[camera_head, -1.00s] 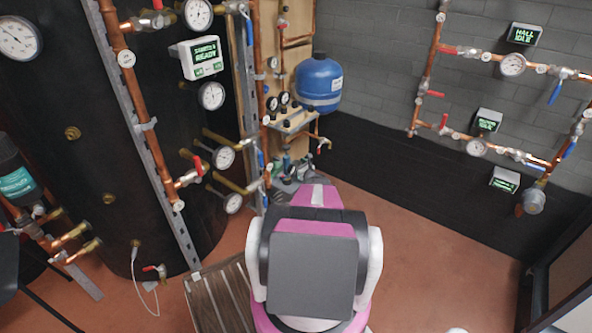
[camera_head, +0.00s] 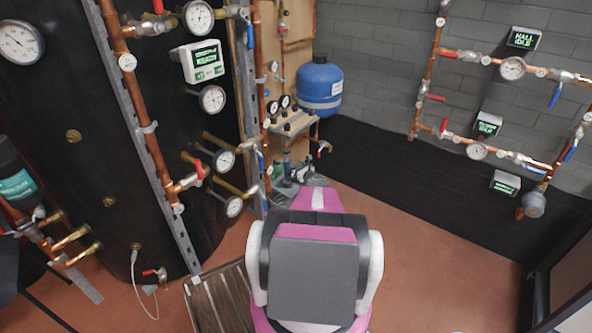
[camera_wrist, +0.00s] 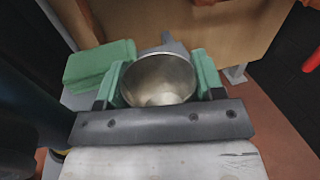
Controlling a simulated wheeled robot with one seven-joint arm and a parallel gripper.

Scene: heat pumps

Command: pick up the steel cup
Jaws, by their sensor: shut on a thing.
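The steel cup (camera_wrist: 150,82) is a round, shiny, open-topped vessel in the middle of the wrist view. I look down into its mouth. My gripper (camera_wrist: 160,80) has green fingers on the left and right of the cup and is shut on it. The cup's underside is hidden, so I cannot tell whether it touches a surface. In the head view my own pink and grey arm covers most of this area, and the cup is too small to make out there.
A green block (camera_wrist: 98,63) lies just left of the cup. A wooden panel (camera_wrist: 225,35) stands close beyond it. In the head view, a blue tank (camera_head: 319,88), copper pipes and gauges stand near the wooden board. Open reddish floor (camera_head: 440,250) lies to the right.

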